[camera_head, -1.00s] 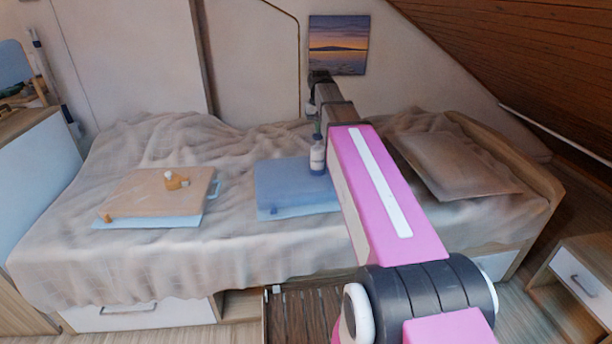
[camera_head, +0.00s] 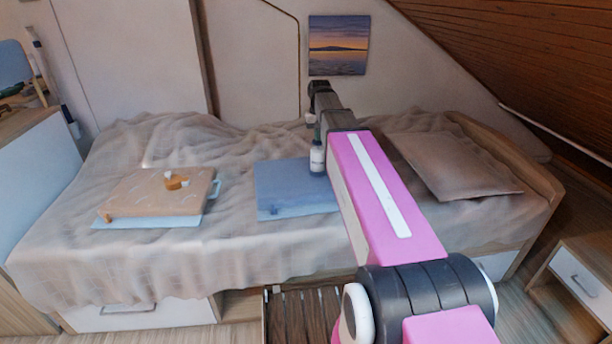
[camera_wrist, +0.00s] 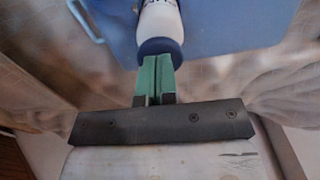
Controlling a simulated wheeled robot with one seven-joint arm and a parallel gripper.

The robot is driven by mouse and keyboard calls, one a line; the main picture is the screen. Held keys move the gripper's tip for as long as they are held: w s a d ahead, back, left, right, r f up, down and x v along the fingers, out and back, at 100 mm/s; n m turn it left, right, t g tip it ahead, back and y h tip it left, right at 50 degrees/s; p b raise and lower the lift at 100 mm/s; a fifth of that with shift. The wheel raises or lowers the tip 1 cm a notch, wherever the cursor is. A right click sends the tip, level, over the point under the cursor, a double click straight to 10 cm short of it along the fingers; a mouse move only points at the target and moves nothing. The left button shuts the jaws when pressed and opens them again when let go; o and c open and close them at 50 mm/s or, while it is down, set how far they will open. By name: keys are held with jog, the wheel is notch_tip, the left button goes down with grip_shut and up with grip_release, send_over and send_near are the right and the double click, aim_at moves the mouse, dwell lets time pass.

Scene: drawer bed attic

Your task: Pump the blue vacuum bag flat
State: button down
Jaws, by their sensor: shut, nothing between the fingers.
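The blue vacuum bag (camera_head: 283,192) lies on the middle of the bed and looks low, with a slightly creased top. A white pump with a dark blue end (camera_head: 317,159) stands upright on its right part; it also shows in the wrist view (camera_wrist: 161,22), with the blue bag (camera_wrist: 225,22) behind it. My gripper (camera_wrist: 156,64) is shut and empty. Its green fingertips are at the pump's dark blue end, seemingly touching it. In the head view my arm hides the bag's right side and most of my gripper.
A tan slab (camera_head: 140,192) with an orange piece (camera_head: 176,182) lies over a light blue layer on the bed's left. A pillow (camera_head: 455,165) lies at the right. A slatted open drawer (camera_head: 305,312) is below the bed; a nightstand (camera_head: 580,275) stands right.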

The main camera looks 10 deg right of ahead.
jog(key=shift+f, duration=0.8)
jog(key=shift+r, duration=3)
notch_tip(320, 180, up, 6)
